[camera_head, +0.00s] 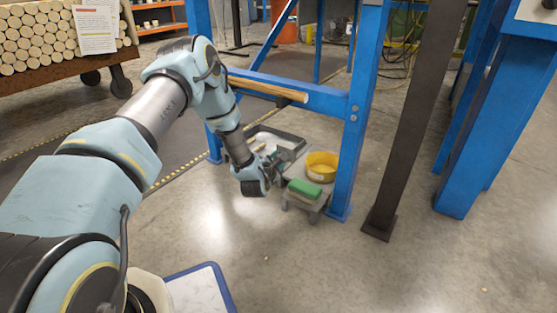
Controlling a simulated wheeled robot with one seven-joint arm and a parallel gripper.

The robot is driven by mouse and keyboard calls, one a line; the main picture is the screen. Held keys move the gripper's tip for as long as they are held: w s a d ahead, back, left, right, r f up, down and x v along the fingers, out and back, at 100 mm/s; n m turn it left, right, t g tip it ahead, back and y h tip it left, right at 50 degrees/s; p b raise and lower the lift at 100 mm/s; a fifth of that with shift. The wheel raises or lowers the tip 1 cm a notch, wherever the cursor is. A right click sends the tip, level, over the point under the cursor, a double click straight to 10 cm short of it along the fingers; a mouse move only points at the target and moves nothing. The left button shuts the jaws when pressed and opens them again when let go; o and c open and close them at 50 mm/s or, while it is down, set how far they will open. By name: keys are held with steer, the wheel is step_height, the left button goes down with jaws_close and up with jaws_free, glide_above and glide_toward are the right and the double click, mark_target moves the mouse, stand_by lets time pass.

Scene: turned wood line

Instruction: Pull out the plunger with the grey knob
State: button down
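My arm reaches from the lower left toward the middle of the view. My gripper (274,160) is at its end, low beside the blue frame and close to a small grey stand (304,198). The fingers are small and partly hidden by my wrist, so I cannot tell whether they are open or shut, or whether they touch anything. I cannot make out the plunger or its grey knob. They may be hidden behind my wrist or too small to see.
A green block (304,188) lies on the stand, with a yellow round container (321,166) behind it. A dark tray (285,139) is beyond my gripper. Blue posts (358,120) and a dark slanted beam (412,125) stand to the right. The floor in front is clear.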

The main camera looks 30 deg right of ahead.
mark_target(275, 161)
steer(key=a, duration=0.1)
steer(key=s+a+p, duration=0.1)
steer(key=a, duration=0.1)
steer(key=shift+s+p, duration=0.3)
steer(key=shift+p, duration=0.1)
steer(key=shift+f, duration=0.1)
steer(key=shift+c, duration=2.1)
jaws_free()
steer(key=p+v, duration=0.4)
steer(key=v, duration=0.6)
steer(key=shift+s+a, duration=0.25)
steer(key=shift+s, duration=0.05)
